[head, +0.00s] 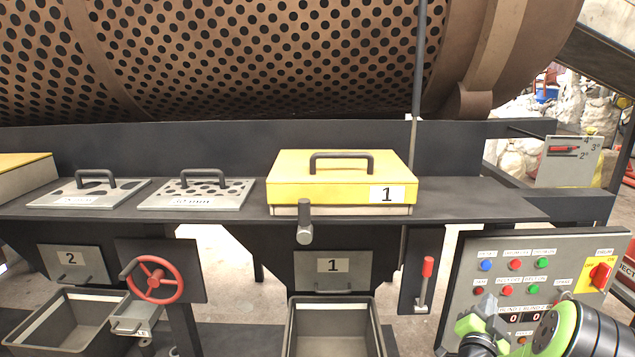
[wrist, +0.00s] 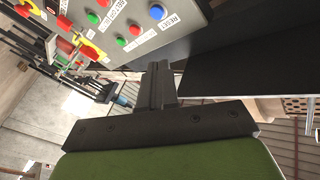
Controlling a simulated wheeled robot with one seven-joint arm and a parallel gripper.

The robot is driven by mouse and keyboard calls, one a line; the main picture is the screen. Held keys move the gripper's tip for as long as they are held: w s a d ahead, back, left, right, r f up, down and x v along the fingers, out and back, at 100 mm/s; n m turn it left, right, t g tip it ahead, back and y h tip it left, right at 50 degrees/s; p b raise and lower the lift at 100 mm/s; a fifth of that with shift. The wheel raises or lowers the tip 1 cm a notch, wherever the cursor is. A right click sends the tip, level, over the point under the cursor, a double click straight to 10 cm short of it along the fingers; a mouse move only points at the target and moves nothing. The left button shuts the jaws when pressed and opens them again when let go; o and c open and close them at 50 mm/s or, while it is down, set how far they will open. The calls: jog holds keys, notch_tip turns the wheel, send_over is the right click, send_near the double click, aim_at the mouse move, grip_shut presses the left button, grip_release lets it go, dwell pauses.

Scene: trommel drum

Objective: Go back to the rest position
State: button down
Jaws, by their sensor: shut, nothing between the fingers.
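My gripper (wrist: 159,72) shows in the wrist view as a dark bar and fingers, shut with nothing between them. It points toward the grey control panel (wrist: 130,25), and a gap between the two cannot be judged. In the head view my green and black arm is at the bottom right, in front of the lower part of the control panel (head: 470,262). The fingertips cannot be made out there. The panel carries several coloured buttons and a red knob (head: 600,274) on a yellow plate.
A dark shelf (head: 480,201) holds a yellow box marked 1 (head: 290,182) and two perforated plates with handles (head: 197,195). A red-tipped lever (head: 427,268), a red handwheel (head: 153,278) and grey bins (head: 292,330) are below. The perforated drum (head: 260,55) is behind.

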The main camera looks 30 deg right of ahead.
jog(key=w+a+r+n+t+y+p, duration=0.1)
jog(key=w+a+r+n+y, duration=0.3)
jog(key=a, duration=0.6)
jog(key=w+a+r+n+t+y+p, duration=0.1)
jog(key=w+a+n+y, duration=0.35)
jog(key=a, duration=0.45)
jog(key=w+a+r+n+t+y+p, duration=0.1)
jog(key=w+a+r+n+y, duration=0.2)
jog(key=a+n+y, duration=0.5)
jog(key=s+a+r+g+h+p, duration=0.25)
jog(key=s+a, duration=0.55)
jog(key=a, duration=0.4)
jog(key=s+a+n+g+y, duration=0.1)
jog(key=s+a+g, duration=0.1)
jog(key=s, duration=0.5)
jog(key=s+a+n+g+y, duration=0.1)
jog(key=s+a+g, duration=0.1)
jog(key=s, duration=0.5)
jog(key=shift+s+a+p, duration=0.15)
jog(key=shift+s+p, duration=0.05)
jog(key=shift+p, duration=0.2)
jog(key=shift+g, duration=0.25)
